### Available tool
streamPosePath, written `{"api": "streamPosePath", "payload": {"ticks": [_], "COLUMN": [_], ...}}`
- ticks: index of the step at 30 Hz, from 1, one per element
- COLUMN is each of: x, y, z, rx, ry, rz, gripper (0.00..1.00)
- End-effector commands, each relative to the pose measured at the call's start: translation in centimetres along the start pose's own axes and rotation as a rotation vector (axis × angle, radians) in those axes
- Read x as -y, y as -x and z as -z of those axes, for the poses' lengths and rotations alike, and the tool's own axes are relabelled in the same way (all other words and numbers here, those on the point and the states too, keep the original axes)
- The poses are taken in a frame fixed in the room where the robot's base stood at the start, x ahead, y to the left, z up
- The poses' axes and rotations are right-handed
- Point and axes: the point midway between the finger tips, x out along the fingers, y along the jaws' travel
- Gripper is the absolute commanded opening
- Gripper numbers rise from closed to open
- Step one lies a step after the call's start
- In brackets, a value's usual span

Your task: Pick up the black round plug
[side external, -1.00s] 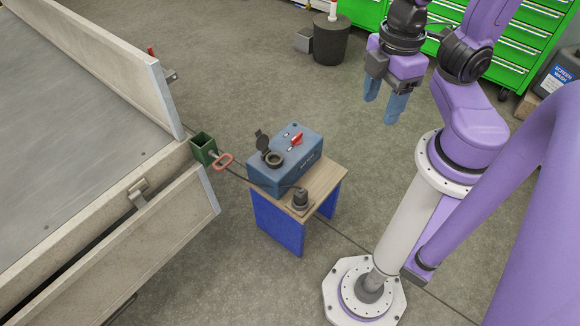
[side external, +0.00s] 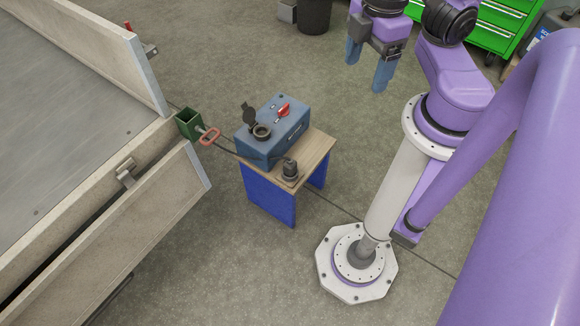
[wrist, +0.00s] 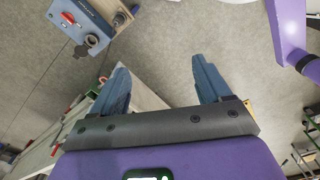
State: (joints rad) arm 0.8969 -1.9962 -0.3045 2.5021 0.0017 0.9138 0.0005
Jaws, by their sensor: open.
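The black round plug (side external: 290,170) stands on the front right part of a small wooden-topped table (side external: 318,145), beside a blue box (side external: 272,132). A cable runs from the plug's area towards the trailer side. My gripper (side external: 364,76) is open and empty, in the air to the upper right of the table in the side view, well apart from the plug. In the wrist view the two blue fingers of my gripper (wrist: 159,64) are spread with only floor between them.
The box has an open round socket with a raised black lid (side external: 251,115) and a red switch (side external: 283,110). The beige trailer (side external: 150,80) with a green hitch tube (side external: 188,122) and red-handled pin (side external: 209,136) is left. Green drawers (side external: 495,30) stand behind.

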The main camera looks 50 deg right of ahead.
Motion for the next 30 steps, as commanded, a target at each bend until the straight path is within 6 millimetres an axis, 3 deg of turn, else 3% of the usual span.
{"api": "streamPosePath", "payload": {"ticks": [6, 11, 21, 30], "x": [-0.2, -1.8, -8.8, -15.6], "y": [-0.2, -1.6, -8.5, -16.7], "z": [0.3, 2.7, 9.4, 11.7], "rx": [0.002, 0.01, 0.017, 0.018], "ry": [-0.023, -0.186, -0.8, -1.345], "rz": [0.0, -0.003, -0.012, -0.02], "gripper": [0.77, 0.77, 0.77, 0.77]}}
